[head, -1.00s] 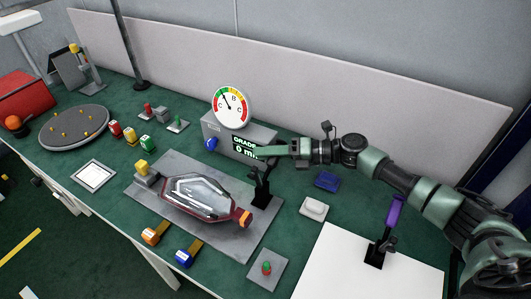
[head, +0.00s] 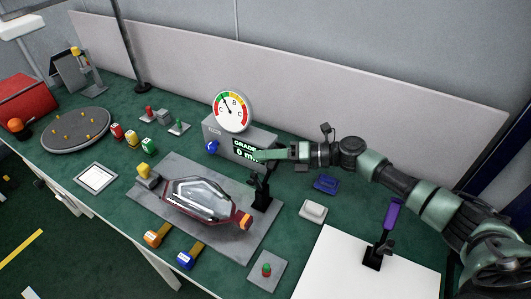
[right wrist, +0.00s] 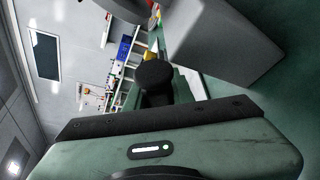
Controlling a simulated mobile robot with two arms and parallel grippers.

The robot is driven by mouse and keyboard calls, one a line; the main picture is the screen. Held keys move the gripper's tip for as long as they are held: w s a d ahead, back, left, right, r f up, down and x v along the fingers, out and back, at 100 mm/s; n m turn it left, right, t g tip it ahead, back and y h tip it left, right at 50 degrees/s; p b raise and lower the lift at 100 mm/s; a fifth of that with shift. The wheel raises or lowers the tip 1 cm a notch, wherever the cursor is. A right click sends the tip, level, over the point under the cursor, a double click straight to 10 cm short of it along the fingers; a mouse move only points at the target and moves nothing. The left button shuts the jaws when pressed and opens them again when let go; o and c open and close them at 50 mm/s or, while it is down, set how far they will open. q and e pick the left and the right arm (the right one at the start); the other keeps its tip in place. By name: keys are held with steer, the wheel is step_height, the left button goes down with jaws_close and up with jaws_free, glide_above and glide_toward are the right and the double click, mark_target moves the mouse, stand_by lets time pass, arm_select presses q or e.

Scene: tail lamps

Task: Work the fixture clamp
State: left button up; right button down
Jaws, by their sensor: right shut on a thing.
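The fixture clamp (head: 262,196) is black and stands at the right end of a grey fixture plate (head: 250,243). A tail lamp (head: 205,194) with a clear face and dark red rim lies on the plate, its right end near the clamp. My right gripper (head: 272,154) is above the clamp, in front of the gauge box, and is shut on the clamp's handle. The gripper hides most of the handle. In the right wrist view a round black end (right wrist: 155,75) shows just beyond the gripper body. My left gripper is not in view.
A grey gauge box (head: 225,135) with a dial (head: 232,111) stands close behind the gripper. A blue block (head: 325,184) and a white block (head: 313,211) lie right of the plate.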

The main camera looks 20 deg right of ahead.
steer(key=shift+s+a+r+n+t+h+p, duration=0.15)
steer(key=shift+s+a+r+n+h+p, duration=0.45)
steer(key=shift+p, duration=1.35)
steer(key=shift+s+a+r+n+t+h+p, duration=0.2)
steer(key=shift+n+p, duration=0.75)
steer(key=shift+p, duration=0.95)
steer(key=shift+s+a+r+n+t+h+p, duration=0.25)
steer(key=shift+n+h+p, duration=0.4)
steer(key=shift+p, duration=1.3)
steer(key=c, duration=1.5)
jaws_free()
steer(key=shift+r, duration=0.1)
